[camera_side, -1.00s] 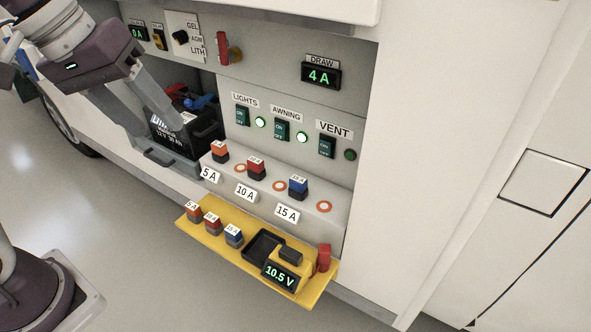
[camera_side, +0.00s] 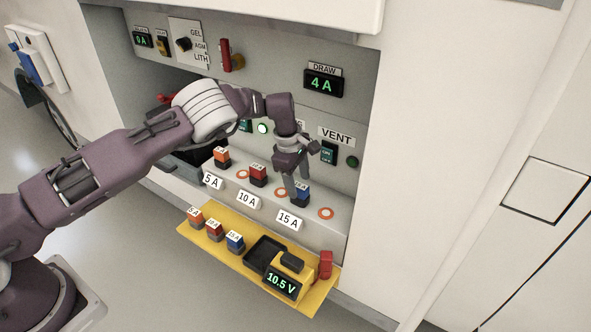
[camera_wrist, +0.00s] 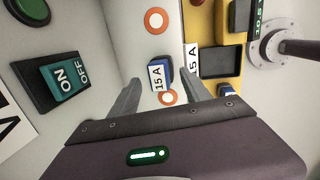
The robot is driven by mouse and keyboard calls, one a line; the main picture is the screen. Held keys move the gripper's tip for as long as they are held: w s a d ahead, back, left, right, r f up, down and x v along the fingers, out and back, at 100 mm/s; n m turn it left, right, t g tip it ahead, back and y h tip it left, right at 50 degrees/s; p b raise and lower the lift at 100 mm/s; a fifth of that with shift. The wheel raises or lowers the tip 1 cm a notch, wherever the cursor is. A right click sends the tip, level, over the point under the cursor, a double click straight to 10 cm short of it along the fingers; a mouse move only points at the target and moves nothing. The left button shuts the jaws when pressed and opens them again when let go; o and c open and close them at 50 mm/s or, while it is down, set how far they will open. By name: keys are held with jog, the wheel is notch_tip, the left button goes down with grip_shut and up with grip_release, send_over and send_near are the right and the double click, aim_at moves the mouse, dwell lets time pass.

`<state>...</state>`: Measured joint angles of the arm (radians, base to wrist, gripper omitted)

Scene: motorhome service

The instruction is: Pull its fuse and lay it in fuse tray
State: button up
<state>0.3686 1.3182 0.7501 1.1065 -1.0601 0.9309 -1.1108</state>
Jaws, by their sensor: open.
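The blue 15 A fuse (camera_side: 302,198) sits in the grey ledge under the VENT switch. It also shows in the wrist view (camera_wrist: 163,73) with its white label. My gripper (camera_side: 297,192) is open, its fingers pointing down at this fuse. In the wrist view the fingertips (camera_wrist: 160,80) lie to either side of the fuse; whether they touch it I cannot tell. The black fuse tray (camera_side: 259,250) lies empty on the yellow shelf (camera_side: 321,287) below the ledge. The VENT lamp (camera_side: 352,162) is dark.
An orange 5 A fuse (camera_side: 222,157) and a red 10 A fuse (camera_side: 258,175) stand left on the ledge. Several spare fuses (camera_side: 214,229) and a meter reading 10.5 V (camera_side: 282,284) stand on the yellow shelf. My arm hides the AWNING switch.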

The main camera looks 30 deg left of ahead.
notch_tip(320, 180, down, 2)
jog(key=shift+w+d+f, duration=0.1)
jog(key=shift+w+f, duration=0.05)
grip_shut()
jog(key=c, duration=0.8)
grip_release()
jog(key=shift+c, duration=0.2)
jog(key=c, duration=0.4)
jog(key=shift+w+r, duration=0.15)
jog(key=shift+r, duration=0.05)
jog(key=shift+r, duration=0.1)
jog(key=shift+r, duration=0.55)
